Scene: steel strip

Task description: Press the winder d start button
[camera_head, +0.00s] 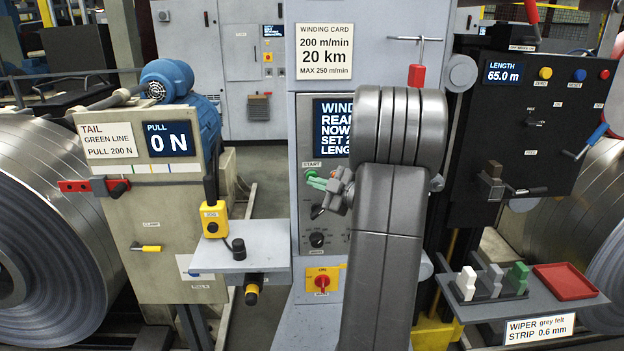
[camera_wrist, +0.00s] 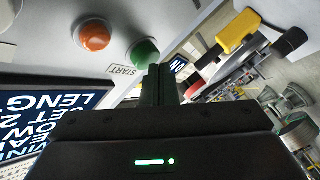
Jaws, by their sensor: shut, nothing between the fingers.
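The green start button (camera_wrist: 145,52), with a START label beside it, is in the upper middle of the wrist view. In the head view it shows partly at the left of the grey column's panel, under its START label (camera_head: 310,172). My gripper (camera_wrist: 160,70) is shut and empty, its tips overlapping the lower right edge of the green button. I cannot tell whether they touch it. No winder d name is readable.
An orange-red button (camera_wrist: 95,34) sits beside the green one. The winder display (camera_head: 333,125) is above the START label and partly hidden by my arm. Dark knobs (camera_head: 317,239) and a red-on-yellow switch (camera_head: 322,281) are below. A small shelf (camera_head: 262,262) juts out at left.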

